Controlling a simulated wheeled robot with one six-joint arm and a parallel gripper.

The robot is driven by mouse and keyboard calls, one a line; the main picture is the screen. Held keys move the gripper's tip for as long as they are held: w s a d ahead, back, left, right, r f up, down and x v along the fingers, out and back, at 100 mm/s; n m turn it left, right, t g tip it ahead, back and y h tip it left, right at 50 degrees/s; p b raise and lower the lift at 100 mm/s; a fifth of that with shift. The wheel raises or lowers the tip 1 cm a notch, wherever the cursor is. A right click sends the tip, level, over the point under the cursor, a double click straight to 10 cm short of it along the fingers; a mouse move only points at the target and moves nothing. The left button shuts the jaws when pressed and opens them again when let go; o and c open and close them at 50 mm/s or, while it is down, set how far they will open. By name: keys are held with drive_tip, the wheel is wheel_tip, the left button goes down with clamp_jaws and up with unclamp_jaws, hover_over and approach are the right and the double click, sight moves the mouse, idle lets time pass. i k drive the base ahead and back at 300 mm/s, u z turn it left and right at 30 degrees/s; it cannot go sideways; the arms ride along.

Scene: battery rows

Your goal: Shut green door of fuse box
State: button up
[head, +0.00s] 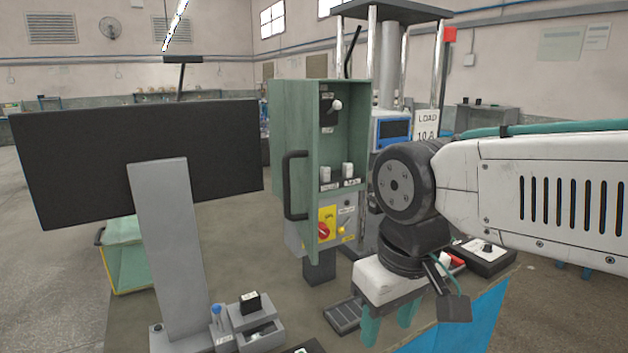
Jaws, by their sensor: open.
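The green fuse box (348,142) stands upright on a post in the middle of the head view. Its interior faces me, showing a black switch at the top, two white-topped switches, and a yellow plate with a red knob. The green door (288,125) appears as the panel at its left, with a black bar handle (293,185); it stands open, though its exact angle is hard to tell. My gripper (388,326) is at the lower right of the box, pointing down. Its teal fingers are apart and empty, clear of the door and handle.
A dark monitor (140,160) on a grey stand fills the left, close to the door. A grey holder (258,325) with small items sits in front. A blue-screened unit (392,130) and LOAD sign (426,128) stand behind my arm. A button box (484,256) lies right.

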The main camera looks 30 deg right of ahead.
sight(300, 163)
drive_tip(key=z, duration=1.6)
drive_tip(key=k, duration=0.95)
drive_tip(key=u, duration=1.65)
drive_tip(key=i, duration=0.5)
drive_tip(key=z, duration=0.05)
